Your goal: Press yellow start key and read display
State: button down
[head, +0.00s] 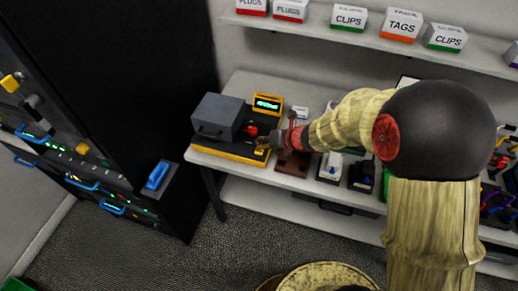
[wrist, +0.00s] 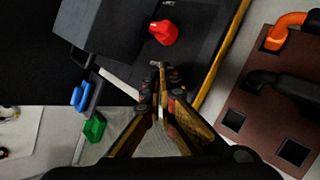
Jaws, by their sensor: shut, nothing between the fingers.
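The tester is a black unit with a yellow edge (head: 233,153); a grey box (head: 217,115) stands on its left part. Its yellow-framed display (head: 267,103) is lit green at the back; the text is too small to read. A red knob (head: 250,130) sits on the black top, and it also shows in the wrist view (wrist: 164,32). My gripper (head: 263,144) is shut and empty over the front right of the tester, and its tips show in the wrist view (wrist: 159,72) just below the knob. I cannot make out the yellow start key; my fingers may hide it.
A brown board (head: 293,163) with an orange and a black cable lies right of the tester. Small dark fixtures (head: 361,175) stand further right on the white bench (head: 225,160). A shelf with labelled boxes (head: 349,18) is above. A black rack (head: 125,80) stands left.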

dwell(0.3)
notch_tip(320, 180, up, 5)
jog(key=p, duration=0.4)
jog(key=shift+p, duration=0.35)
dwell(0.5)
